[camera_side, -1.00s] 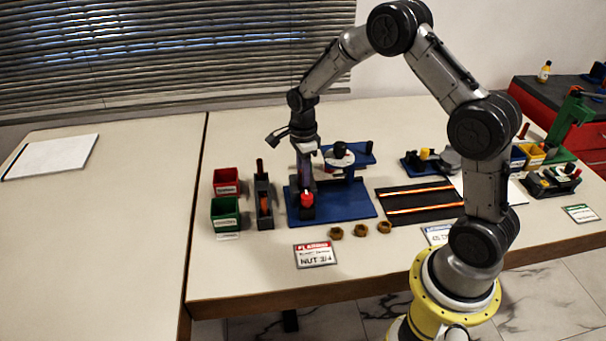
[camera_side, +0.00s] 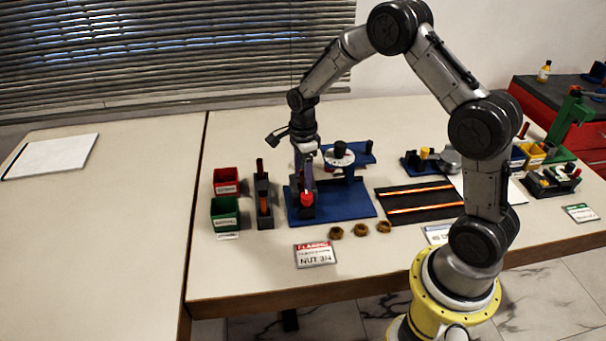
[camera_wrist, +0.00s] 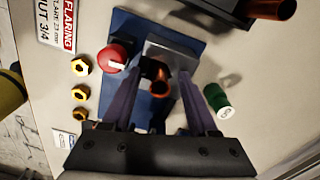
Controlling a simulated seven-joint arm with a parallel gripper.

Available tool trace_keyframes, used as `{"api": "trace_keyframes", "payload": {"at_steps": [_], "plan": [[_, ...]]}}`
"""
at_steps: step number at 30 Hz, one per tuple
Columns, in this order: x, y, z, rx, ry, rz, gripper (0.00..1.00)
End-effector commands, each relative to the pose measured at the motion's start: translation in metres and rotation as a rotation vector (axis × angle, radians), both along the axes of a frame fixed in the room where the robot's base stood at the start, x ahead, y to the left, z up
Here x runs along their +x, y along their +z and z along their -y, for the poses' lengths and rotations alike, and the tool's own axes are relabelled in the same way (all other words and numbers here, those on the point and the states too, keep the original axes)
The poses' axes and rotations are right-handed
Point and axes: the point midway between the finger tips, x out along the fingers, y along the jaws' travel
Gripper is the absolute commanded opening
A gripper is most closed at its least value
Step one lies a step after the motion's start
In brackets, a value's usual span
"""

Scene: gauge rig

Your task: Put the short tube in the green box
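A copper tube (camera_wrist: 158,78) stands at the grey block of the blue flaring rig (camera_wrist: 125,30), seen nearly end-on in the wrist view. My gripper (camera_wrist: 160,72) is open with its two dark fingers on either side of this tube, with a gap visible. In the side view my gripper (camera_side: 307,184) hangs over the rig (camera_side: 350,207), behind its red knob (camera_side: 307,198); the tube there is hidden. The green box (camera_side: 225,213) stands left of the rig. A second copper tube (camera_wrist: 272,9) lies at the wrist view's top edge. I cannot tell which tube is the short one.
A dark holder (camera_side: 264,212) stands between the green box and the rig. A red box (camera_side: 227,181) sits behind the green one. Brass nuts (camera_side: 360,230) and a label card (camera_side: 314,254) lie in front. A green cylinder (camera_wrist: 217,100) is beside the right finger.

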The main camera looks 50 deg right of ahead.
Motion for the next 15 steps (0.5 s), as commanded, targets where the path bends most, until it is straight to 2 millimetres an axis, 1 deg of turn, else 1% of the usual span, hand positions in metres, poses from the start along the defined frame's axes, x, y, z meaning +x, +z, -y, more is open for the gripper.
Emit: {"api": "trace_keyframes", "payload": {"at_steps": [9,11,15], "plan": [[0.000,0.003,0.000,0.000,0.000,0.001,0.59],[0.000,0.008,0.000,0.000,0.000,0.001,0.59],[0.001,0.030,0.000,-0.001,0.000,0.005,0.59]]}}
